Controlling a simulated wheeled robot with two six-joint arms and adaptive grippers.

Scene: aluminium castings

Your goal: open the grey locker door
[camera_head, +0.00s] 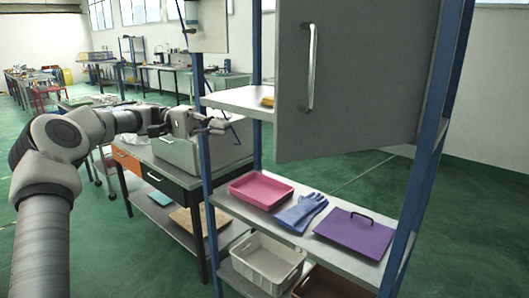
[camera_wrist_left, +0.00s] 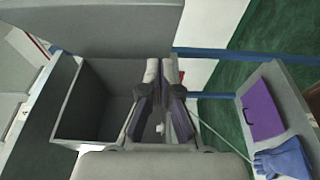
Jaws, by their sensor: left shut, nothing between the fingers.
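The grey locker door (camera_head: 372,75) stands swung out from the blue-post rack, its free left edge toward me. A silver upright handle (camera_head: 310,68) is on its face near that edge. In the left wrist view a grey panel, seemingly the door (camera_wrist_left: 100,28), lies along the top, beside an open dark compartment (camera_wrist_left: 95,100). My left gripper (camera_head: 217,125) is shut and empty, left of the door and apart from the handle. Its closed fingers (camera_wrist_left: 164,70) show over the compartment's edge in the left wrist view. My right gripper is not in view.
Lower shelf: pink tray (camera_head: 262,188), blue gloves (camera_head: 300,212), purple lid (camera_head: 355,233). A white crate (camera_head: 268,262) sits below. A grey box (camera_head: 180,155) stands on the workbench behind my left arm. A blue post (camera_head: 203,160) is close to the gripper. Green floor is open at right.

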